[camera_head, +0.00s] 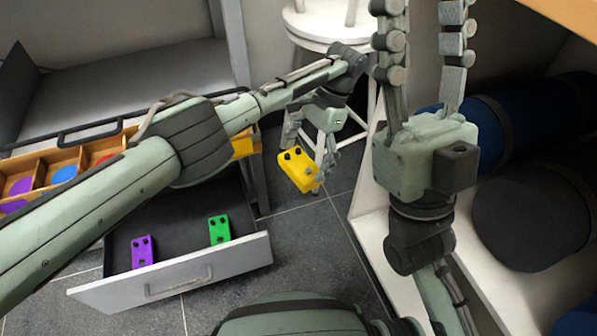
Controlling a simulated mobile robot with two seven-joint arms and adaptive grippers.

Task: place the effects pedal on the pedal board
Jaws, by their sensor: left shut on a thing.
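The yellow effects pedal (298,171) has dark knobs and hangs tilted in the air over the grey floor. My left gripper (312,157) is shut on it, reaching down from the end of the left arm. An open drawer (220,262) with a dark bottom lies to the left and below. A purple pedal (144,252) and a green pedal (219,229) lie in it. I cannot tell whether its dark bottom is the pedal board. My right gripper (424,22) is open and empty at the upper right, its fingers pointing up.
A wooden tray (38,168) with coloured discs in compartments stands at the left, partly behind my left arm. A white stool (318,24) stands at the back. A white shelf (362,195) with dark blue rolls (502,125) is at the right. Floor between drawer and shelf is clear.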

